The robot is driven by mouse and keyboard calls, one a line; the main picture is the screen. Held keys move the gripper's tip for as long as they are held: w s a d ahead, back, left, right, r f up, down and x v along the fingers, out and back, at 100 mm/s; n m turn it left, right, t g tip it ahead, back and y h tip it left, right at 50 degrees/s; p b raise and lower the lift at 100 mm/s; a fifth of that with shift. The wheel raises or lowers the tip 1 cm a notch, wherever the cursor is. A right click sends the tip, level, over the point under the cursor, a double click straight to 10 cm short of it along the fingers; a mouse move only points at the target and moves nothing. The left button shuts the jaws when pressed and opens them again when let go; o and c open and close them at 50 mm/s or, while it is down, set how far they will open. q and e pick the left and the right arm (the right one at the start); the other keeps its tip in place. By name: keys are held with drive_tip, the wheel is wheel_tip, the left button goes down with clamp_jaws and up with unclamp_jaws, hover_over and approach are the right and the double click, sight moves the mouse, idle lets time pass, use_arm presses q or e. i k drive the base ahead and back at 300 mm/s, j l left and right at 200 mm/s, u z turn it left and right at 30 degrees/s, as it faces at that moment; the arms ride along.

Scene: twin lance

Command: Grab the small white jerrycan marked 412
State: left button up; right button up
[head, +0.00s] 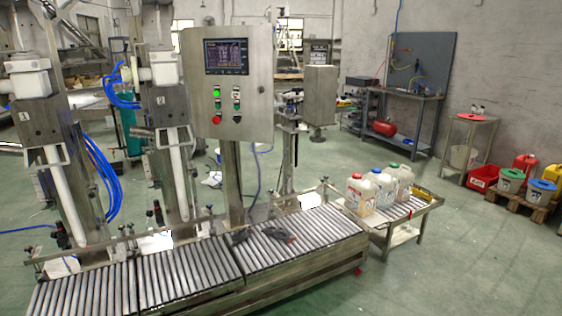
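Three small whitish jerrycans stand upright side by side on a low roller table right of centre. One has a red cap (360,194), one a blue cap (380,188) and one a green cap (400,182). Their labels are too small to read, so I cannot tell which is marked 412. Neither of my grippers is in view.
A long roller conveyor (185,272) crosses the foreground; a dark tool-like item (278,233) lies on it. A control cabinet (228,85) stands behind. The low roller table (412,207) adjoins the conveyor's right end. The green floor (470,270) at the right is clear.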

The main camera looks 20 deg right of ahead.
sight(364, 191)
drive_tip(key=i+l+z, duration=0.35)
drive_tip(key=i+z, duration=0.15)
drive_tip(key=i+l+z, duration=0.15)
drive_tip(key=i+z, duration=0.85)
drive_tip(key=i+j+z, duration=0.35)
drive_tip(key=i+z, duration=0.6)
drive_tip(key=i, duration=1.65)
drive_tip(key=i+j, duration=0.1)
drive_tip(key=i, duration=2.05)
drive_tip(key=i+u, duration=0.35)
drive_tip(key=i, duration=0.2)
drive_tip(key=i+u, duration=0.3)
drive_tip(key=i, duration=0.25)
drive_tip(key=i+l+u, duration=0.2)
drive_tip(key=i+u, duration=0.15)
drive_tip(key=i, duration=0.2)
drive_tip(key=i+j, duration=0.3)
drive_tip(key=i, duration=0.15)
drive_tip(key=i+j, duration=0.25)
drive_tip(key=i, duration=0.25)
drive_tip(key=i+j+z, duration=0.1)
drive_tip(key=i+j, duration=0.2)
drive_tip(key=i, duration=0.15)
drive_tip(key=u, duration=1.6)
drive_tip(key=k+j+u, duration=0.15)
drive_tip(key=u, duration=0.25)
drive_tip(key=k+j+u, duration=0.15)
drive_tip(key=j+u, duration=0.25)
